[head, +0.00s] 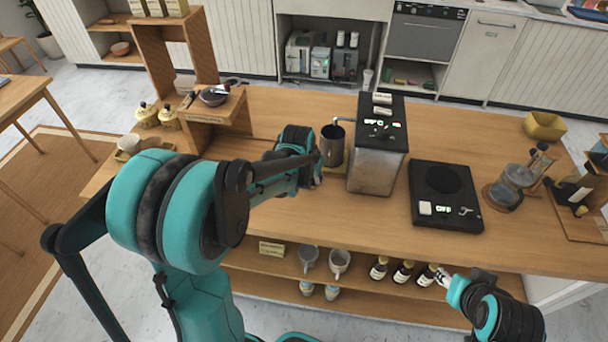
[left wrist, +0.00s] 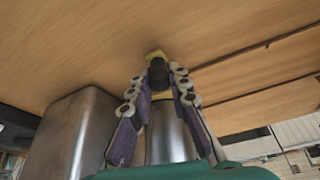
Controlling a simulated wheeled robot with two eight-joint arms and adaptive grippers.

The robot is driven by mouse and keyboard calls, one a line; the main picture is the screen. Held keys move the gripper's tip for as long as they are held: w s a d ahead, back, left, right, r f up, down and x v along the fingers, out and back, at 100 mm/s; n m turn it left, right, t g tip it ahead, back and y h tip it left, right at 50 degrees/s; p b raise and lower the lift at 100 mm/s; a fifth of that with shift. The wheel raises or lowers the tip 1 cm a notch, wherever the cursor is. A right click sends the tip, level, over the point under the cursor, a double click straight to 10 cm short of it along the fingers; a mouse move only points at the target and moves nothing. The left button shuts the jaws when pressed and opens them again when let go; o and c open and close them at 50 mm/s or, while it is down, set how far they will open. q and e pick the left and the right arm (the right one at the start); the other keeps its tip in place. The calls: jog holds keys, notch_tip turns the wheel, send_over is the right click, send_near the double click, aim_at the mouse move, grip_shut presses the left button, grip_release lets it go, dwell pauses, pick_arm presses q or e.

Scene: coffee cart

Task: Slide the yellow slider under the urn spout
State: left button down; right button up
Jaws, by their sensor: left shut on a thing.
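The urn (head: 376,165) is a steel box with a dark top on the wooden counter; its spout (head: 336,121) sticks out to the left. A metal pitcher (head: 332,146) stands beside the urn, below the spout. The yellow slider (head: 342,169) shows only as a strip at the pitcher's base. In the left wrist view, the yellow slider (left wrist: 153,55) shows behind a dark knob (left wrist: 158,73). My left gripper (left wrist: 158,84) is shut on this dark part, low over the counter, left of the pitcher. My right gripper (head: 443,279) is at the counter's front; its fingers are too small to judge.
A black scale (head: 445,195) reading OFF is right of the urn, with a glass brewer (head: 515,178) beyond it. A wooden stand (head: 215,115) with a bowl is at the left. Mugs (head: 339,261) and bottles (head: 403,272) fill the lower shelf. Counter behind the pitcher is clear.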

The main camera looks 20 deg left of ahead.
pick_arm(q)
jog(key=shift+d, duration=0.2)
jog(key=c, duration=1.4)
grip_release()
jog(key=shift+w+d, duration=0.1)
jog(key=shift+d, duration=0.05)
jog(key=shift+r, duration=0.2)
jog(key=v, duration=1.1)
jog(key=shift+s+r, duration=0.25)
